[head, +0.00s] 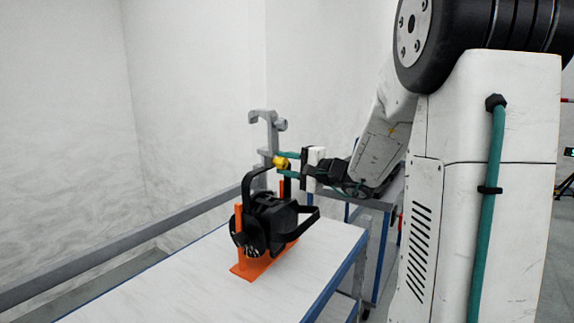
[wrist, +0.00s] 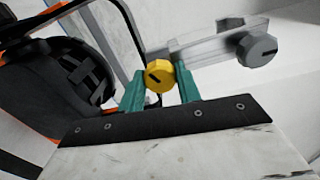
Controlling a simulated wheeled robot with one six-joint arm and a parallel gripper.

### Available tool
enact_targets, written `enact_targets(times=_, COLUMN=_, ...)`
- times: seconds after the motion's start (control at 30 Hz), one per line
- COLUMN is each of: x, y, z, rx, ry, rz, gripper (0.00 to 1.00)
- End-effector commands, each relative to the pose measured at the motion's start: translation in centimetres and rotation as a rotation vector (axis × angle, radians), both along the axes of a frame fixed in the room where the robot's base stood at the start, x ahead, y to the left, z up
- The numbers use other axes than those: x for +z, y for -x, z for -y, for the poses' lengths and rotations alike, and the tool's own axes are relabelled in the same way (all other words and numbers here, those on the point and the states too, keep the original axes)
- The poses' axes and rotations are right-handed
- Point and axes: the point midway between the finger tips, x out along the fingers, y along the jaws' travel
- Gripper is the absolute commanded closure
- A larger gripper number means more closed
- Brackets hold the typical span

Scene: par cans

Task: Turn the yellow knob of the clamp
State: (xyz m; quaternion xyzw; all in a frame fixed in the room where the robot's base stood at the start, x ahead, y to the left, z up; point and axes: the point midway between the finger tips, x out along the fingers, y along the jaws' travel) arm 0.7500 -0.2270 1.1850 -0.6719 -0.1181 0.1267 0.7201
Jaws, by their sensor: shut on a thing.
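The yellow knob (head: 281,162) sits at the foot of the grey clamp (head: 265,128), where the clamp meets the black yoke of the par can (head: 263,222). My gripper (head: 281,163) comes from the right, its green fingers on the knob. In the wrist view the yellow knob (wrist: 159,78) lies between the two green fingertips of my gripper (wrist: 160,84). The fingers are shut on it. A dark slot shows on the knob's face. The clamp (wrist: 200,50) runs to the upper right and carries a second, grey knob (wrist: 256,50).
The par can stands in an orange stand (head: 247,272) on a white table (head: 310,262) with blue edges. A grey rail (head: 110,250) runs along the left. The table top in front of the stand is clear. Another blue-framed table (head: 383,195) stands behind at the right.

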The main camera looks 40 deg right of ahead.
Motion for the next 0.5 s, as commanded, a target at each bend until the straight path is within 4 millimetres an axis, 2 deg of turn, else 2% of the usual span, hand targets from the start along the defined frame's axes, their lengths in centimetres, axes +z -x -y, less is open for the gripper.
enact_targets(times=0.4, x=0.01, y=0.00, z=0.00, rx=0.000, ry=0.006, rz=0.002, gripper=0.89)
enact_targets(times=0.43, x=0.01, y=0.00, z=0.00, rx=0.000, ry=0.006, rz=0.002, gripper=0.58)
enact_targets(times=0.5, x=0.01, y=0.00, z=0.00, rx=0.000, ry=0.006, rz=0.002, gripper=0.44)
